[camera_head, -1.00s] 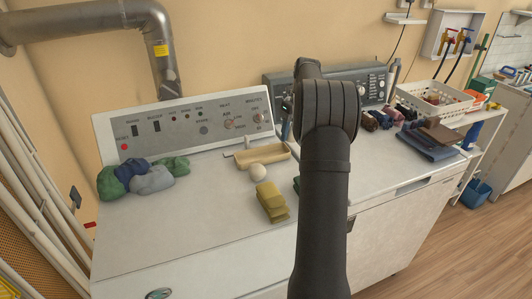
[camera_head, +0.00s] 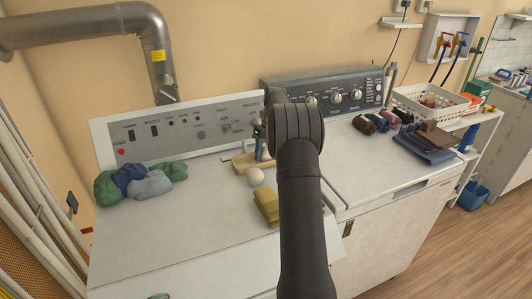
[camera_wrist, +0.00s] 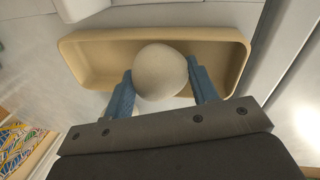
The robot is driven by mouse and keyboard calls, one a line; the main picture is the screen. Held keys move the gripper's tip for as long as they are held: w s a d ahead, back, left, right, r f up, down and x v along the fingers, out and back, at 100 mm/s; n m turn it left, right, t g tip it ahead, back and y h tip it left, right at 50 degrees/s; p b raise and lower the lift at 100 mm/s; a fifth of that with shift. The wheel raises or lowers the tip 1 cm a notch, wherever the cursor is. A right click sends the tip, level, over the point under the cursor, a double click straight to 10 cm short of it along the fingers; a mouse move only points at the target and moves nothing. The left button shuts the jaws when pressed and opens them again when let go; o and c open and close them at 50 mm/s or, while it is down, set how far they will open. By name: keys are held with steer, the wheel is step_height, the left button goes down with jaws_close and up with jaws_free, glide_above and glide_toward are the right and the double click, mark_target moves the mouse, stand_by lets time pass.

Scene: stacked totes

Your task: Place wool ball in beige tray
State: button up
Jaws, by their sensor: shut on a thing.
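The wool ball (camera_wrist: 160,72) is round and cream-coloured. In the wrist view it sits between the blue fingers of my gripper (camera_wrist: 163,88), which is shut on it. It overlaps the beige tray (camera_wrist: 95,45), a long shallow tray with rounded corners, and covers part of its near rim. Its height over the tray is unclear. In the head view my gripper (camera_head: 260,148) points down at the tray (camera_head: 240,162), on the left machine. A pale ball (camera_head: 256,177) shows at the tray's front edge there; I cannot tell whether it is the one between my fingers.
A folded yellow cloth (camera_head: 266,206) lies in front of the tray. Green, blue and grey cloths (camera_head: 140,180) lie at the left. The left machine's front top is clear.

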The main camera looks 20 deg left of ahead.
mark_target(265, 148)
steer(key=o, duration=1)
steer(key=shift+f, duration=0.1)
steer(key=shift+c, duration=0.2)
step_height(265, 148, up, 12)
steer(key=w+d, duration=0.1)
steer(key=shift+w+d, duration=0.15)
steer(key=shift+w, duration=0.25)
steer(key=shift+f, duration=0.1)
steer(key=f, duration=0.3)
steer(key=s+a+f, duration=0.1)
steer(key=f, duration=0.7)
steer(key=shift+s+a+f, duration=0.15)
steer(key=shift+s, duration=0.25)
steer(key=shift+r, duration=1.75)
steer(key=shift+f, duration=0.1)
